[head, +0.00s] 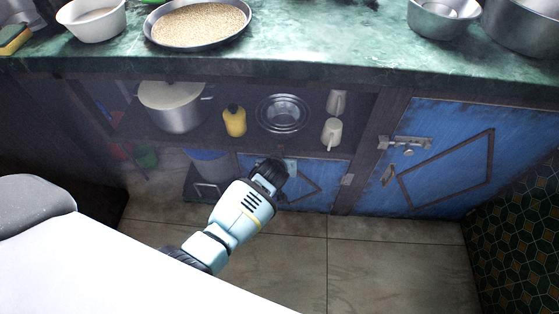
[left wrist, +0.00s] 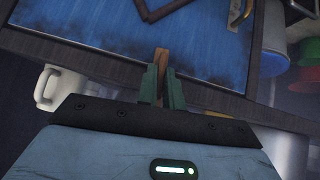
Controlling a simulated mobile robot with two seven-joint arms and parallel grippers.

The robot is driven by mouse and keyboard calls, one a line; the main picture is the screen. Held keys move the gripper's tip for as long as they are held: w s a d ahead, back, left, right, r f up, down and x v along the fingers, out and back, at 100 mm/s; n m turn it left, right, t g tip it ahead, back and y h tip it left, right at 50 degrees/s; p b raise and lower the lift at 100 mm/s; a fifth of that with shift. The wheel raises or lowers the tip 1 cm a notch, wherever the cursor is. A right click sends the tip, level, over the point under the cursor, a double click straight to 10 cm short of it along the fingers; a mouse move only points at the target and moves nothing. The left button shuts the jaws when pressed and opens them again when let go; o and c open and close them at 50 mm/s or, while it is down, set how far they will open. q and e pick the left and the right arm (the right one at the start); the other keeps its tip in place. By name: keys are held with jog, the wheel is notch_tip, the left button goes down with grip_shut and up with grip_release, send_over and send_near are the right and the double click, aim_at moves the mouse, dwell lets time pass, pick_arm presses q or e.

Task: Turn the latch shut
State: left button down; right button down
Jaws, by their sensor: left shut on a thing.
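My left gripper (head: 268,170) is at the top edge of the small blue door (head: 318,183) under the shelf. In the left wrist view my left gripper (left wrist: 163,88) is shut on a narrow brown wooden latch (left wrist: 161,60), whose end sticks out between the fingers. The latch lies near the edge between the blue door (left wrist: 120,45) and the dark wooden frame. In the head view the gripper hides the latch. The small door looks closed. My right gripper is in neither view.
A shelf above the door holds a pot (head: 175,112), a yellow bottle (head: 234,121), a steel dish (head: 283,112) and white mugs (head: 331,133). A larger blue door (head: 450,155) with a metal bolt (head: 405,142) is at right. The tiled floor (head: 370,265) in front is clear.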

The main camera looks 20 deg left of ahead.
pick_arm(q)
jog(key=shift+y, duration=0.3)
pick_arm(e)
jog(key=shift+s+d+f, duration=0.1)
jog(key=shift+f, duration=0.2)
pick_arm(q)
jog(key=shift+w+r, duration=0.1)
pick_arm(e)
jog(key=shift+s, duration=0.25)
pick_arm(q)
jog(key=c, duration=1.5)
grip_release()
jog(key=shift+c, duration=0.2)
